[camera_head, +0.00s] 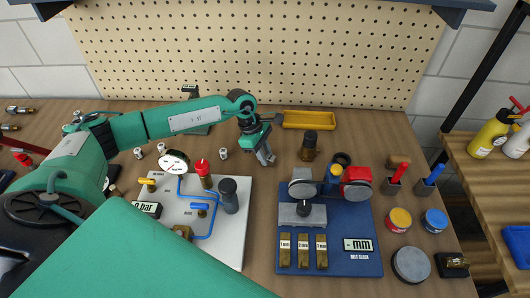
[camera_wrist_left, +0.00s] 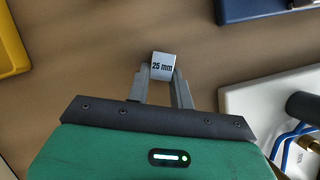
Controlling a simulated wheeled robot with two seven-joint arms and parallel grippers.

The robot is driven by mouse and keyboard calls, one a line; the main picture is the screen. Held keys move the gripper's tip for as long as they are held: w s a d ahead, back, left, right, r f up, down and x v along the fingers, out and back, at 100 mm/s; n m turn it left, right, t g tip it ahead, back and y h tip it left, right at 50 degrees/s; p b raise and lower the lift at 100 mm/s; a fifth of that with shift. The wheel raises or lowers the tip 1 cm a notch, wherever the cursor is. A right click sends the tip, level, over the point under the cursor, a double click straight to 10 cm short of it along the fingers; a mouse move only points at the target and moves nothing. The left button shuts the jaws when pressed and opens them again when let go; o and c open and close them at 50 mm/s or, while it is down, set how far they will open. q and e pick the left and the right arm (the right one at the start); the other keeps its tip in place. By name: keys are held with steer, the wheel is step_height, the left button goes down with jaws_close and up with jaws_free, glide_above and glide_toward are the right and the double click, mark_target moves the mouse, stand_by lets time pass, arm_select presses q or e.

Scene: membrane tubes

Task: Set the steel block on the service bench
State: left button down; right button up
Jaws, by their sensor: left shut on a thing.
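The steel block (camera_wrist_left: 163,64) is a small grey cube marked "25 mm" in the left wrist view. It sits between the fingertips of my left gripper (camera_wrist_left: 161,76), which is shut on it. In the head view my left gripper (camera_head: 265,157) points down over the middle of the brown wooden bench (camera_head: 260,235), between the white board and the blue board. The block is too small to make out clearly there, and I cannot tell whether it touches the bench. My right gripper is in neither view.
A white board (camera_head: 232,250) with gauge, valves and blue piping lies left. A blue board (camera_head: 345,215) with a clamp-like fixture and "mm" display lies right. A yellow tray (camera_head: 308,120) and dark brass cylinder (camera_head: 309,146) stand behind. Bare wood surrounds the gripper.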

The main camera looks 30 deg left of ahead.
arm_select(q)
steer(key=shift+f, duration=0.1)
steer(key=c, duration=1.2)
jaws_free()
steer(key=shift+c, duration=0.2)
steer(key=shift+r, duration=0.3)
steer(key=b+v, duration=0.3)
steer(key=v, duration=0.8)
steer(key=shift+a+r+b, duration=0.2)
steer(key=shift+r+b, duration=0.1)
